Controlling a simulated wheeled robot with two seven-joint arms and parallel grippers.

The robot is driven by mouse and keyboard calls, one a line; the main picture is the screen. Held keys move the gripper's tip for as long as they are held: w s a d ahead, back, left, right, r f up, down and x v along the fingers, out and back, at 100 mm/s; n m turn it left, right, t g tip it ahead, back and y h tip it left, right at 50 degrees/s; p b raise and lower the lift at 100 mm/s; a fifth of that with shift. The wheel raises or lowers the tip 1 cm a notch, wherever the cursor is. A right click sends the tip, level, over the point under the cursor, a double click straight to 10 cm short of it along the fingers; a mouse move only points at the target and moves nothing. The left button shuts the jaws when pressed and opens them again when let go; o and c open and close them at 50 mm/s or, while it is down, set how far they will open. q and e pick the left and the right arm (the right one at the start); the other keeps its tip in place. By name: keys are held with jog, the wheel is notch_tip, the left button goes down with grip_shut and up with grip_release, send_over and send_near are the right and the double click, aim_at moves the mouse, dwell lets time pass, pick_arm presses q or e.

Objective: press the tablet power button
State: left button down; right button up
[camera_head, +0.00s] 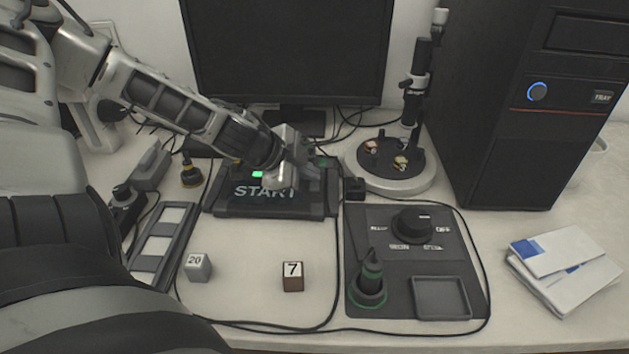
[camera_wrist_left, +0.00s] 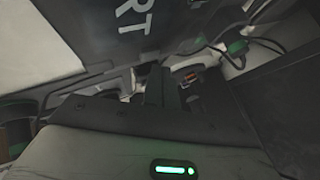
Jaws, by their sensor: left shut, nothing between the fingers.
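The tablet is a dark flat device (camera_head: 235,205) at the middle of the desk, with the word START on its screen and a small green patch near its top. It also shows in the wrist view (camera_wrist_left: 85,30), where only the letters RT can be read. I cannot make out the power button. My left gripper (camera_head: 301,183) is over the right part of the tablet and covers part of its screen and far edge. The gripper is shut and empty. I cannot tell whether it touches the tablet. My right gripper is not in view.
A monitor (camera_head: 290,50) stands behind the tablet. A round-based stand (camera_head: 405,182) and a black computer tower (camera_head: 535,130) are to the right. In front are a dark knob panel (camera_head: 400,265), cubes marked 20 (camera_head: 199,267) and 7 (camera_head: 292,277), and loose cables.

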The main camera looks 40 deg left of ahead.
pick_arm(q)
jog(key=shift+r, duration=0.1)
notch_tip(320, 180, up, 5)
jog(key=p, duration=0.4)
jog(key=shift+r+p, duration=0.1)
jog(key=shift+p, duration=0.25)
dwell(0.7)
